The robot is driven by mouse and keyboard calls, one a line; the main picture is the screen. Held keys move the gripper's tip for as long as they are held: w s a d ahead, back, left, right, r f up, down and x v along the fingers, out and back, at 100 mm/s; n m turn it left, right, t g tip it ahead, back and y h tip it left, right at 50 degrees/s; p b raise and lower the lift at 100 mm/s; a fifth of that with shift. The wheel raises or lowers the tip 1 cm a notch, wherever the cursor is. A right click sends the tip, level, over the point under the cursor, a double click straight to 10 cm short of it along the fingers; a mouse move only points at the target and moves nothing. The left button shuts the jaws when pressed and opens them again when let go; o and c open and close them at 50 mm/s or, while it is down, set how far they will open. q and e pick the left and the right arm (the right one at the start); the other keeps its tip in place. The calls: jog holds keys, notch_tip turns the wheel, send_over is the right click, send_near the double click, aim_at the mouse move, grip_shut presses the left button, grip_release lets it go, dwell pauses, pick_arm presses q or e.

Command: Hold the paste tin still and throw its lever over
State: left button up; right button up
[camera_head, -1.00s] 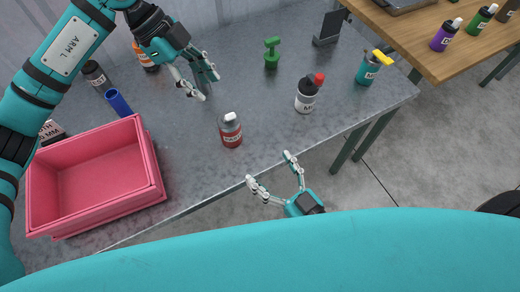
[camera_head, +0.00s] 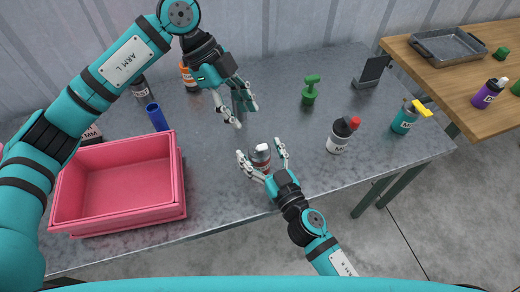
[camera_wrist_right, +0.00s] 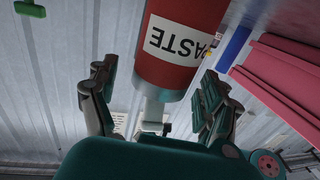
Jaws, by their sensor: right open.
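The paste tin (camera_head: 261,157) is a small red can with a white label and a pale top, standing upright near the table's front edge. In the right wrist view the tin (camera_wrist_right: 180,50) appears large and upside down, with a grey part (camera_wrist_right: 152,112) at its top end. I cannot tell the lever's position. My right gripper (camera_head: 261,149) is open, one finger on each side of the tin; its fingers (camera_wrist_right: 156,88) appear apart from it in the right wrist view. My left gripper (camera_head: 246,116) is open and empty, above the table just behind the tin.
A pink bin (camera_head: 120,220) stands left of the tin, a blue cylinder (camera_head: 157,117) behind it.

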jog(key=shift+w+a, duration=0.15)
jog(key=shift+w, duration=0.1)
jog(key=c, duration=1.3)
jog(key=shift+c, duration=0.2)
